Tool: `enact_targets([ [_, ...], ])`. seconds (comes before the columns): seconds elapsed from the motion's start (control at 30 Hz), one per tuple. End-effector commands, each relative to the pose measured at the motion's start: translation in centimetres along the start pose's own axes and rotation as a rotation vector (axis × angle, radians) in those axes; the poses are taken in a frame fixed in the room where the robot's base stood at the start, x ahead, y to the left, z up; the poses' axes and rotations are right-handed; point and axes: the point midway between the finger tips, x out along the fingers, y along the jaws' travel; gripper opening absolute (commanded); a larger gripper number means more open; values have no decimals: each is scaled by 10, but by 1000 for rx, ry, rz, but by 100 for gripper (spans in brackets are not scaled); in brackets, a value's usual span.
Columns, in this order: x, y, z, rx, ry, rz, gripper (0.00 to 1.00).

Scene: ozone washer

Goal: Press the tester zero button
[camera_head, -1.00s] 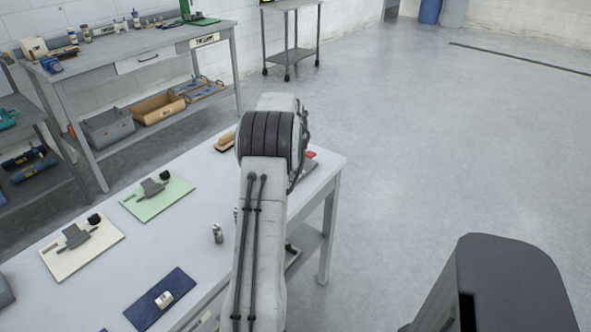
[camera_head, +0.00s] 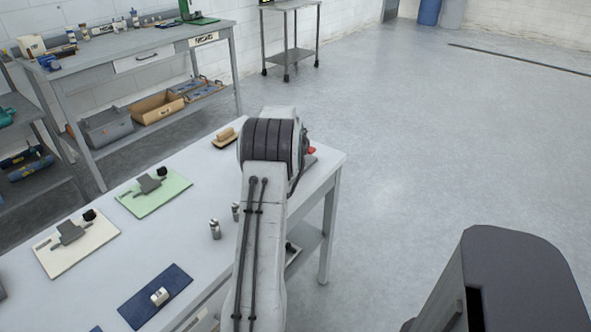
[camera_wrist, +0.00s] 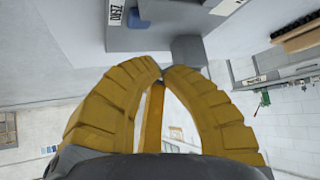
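In the wrist view my gripper (camera_wrist: 162,72) has two yellow ribbed fingers. Their tips meet or nearly meet, with nothing seen between them. Just beyond the tips is a grey boxy device (camera_wrist: 130,38), likely the tester. It bears a white label with dark letters (camera_wrist: 117,14), turned in the picture and not surely legible. A blue part (camera_wrist: 160,10) and a small grey block (camera_wrist: 187,50) show by it. I cannot tell which part is the zero button, or whether the tips touch anything. In the head view my arm hides the gripper and the device.
The workbench (camera_head: 190,237) holds a green mat (camera_head: 170,200), a cream mat (camera_head: 90,248), a dark blue mat (camera_head: 140,308), small metal cylinders (camera_head: 215,229) and a brush (camera_head: 225,137). Another bench (camera_head: 140,42) stands behind. The floor at right is open.

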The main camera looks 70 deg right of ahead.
Motion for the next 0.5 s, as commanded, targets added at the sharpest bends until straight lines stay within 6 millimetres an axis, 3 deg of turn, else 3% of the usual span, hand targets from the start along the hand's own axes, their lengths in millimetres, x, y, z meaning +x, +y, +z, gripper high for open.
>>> enact_targets([
  [0.13,12,0,12,0,1,0,0],
  [0.5,14,0,14,0,1,0,0],
])
